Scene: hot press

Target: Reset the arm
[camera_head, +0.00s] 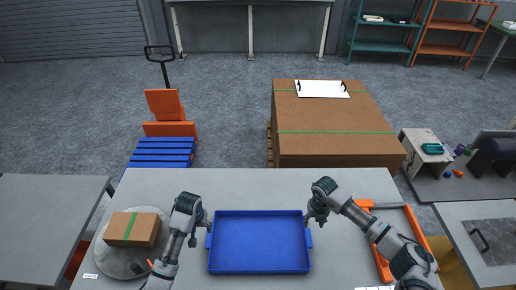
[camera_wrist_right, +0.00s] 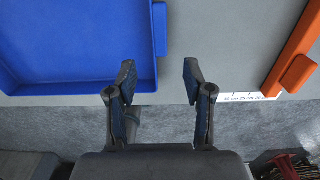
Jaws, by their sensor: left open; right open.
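My left gripper (camera_head: 206,222) is at the left side of a blue tray (camera_head: 258,270) on the grey table. It is open, and I see nothing held in it. My right gripper (camera_head: 310,216) is at the tray's right side, near its upper right corner. In the right wrist view my right gripper (camera_wrist_right: 158,84) has its two fingers spread apart with nothing between them. The blue tray also shows at the upper left of the right wrist view (camera_wrist_right: 80,85). I cannot tell from the head view whether either gripper touches the tray.
A cardboard box (camera_head: 120,229) with a green strip sits on a round plate (camera_head: 117,263) at the table's left. An orange frame (camera_head: 424,222) lies on the right. Behind the table stand a large carton (camera_head: 333,112) and an orange and blue pallet jack (camera_head: 162,146).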

